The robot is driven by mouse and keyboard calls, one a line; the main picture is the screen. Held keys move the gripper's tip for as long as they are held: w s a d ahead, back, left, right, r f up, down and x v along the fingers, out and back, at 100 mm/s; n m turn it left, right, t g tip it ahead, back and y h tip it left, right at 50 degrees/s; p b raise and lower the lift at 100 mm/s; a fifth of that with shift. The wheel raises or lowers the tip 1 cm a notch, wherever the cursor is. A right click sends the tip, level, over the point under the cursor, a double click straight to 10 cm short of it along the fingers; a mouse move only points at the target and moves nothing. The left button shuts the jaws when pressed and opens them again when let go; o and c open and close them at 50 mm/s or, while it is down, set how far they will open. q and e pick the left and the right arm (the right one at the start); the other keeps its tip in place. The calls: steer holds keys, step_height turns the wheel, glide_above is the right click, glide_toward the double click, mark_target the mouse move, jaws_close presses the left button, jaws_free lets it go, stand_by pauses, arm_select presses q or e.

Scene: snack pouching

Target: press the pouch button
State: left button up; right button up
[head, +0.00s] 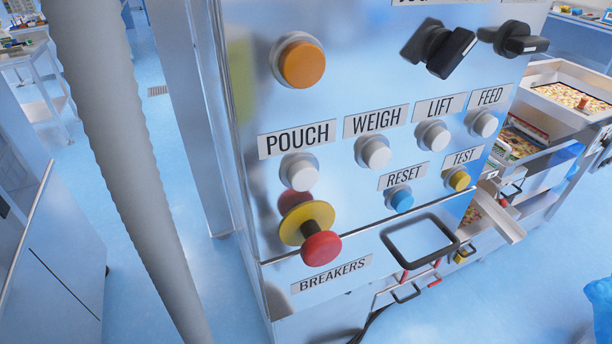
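The white pouch button (299,170) is a round knob on the metal control panel (350,90), just below the POUCH label (305,131). Nothing covers it in the head view, and nothing is touching it. Neither of my grippers is in view.
White weigh (373,152), lift (433,135) and feed (483,123) buttons run to the right. A blue reset button (401,199), yellow test button (459,180), red mushroom button (321,248) and orange button (302,65) surround them. A grey pole (120,150) stands at left. A handle (421,240) protrudes below.

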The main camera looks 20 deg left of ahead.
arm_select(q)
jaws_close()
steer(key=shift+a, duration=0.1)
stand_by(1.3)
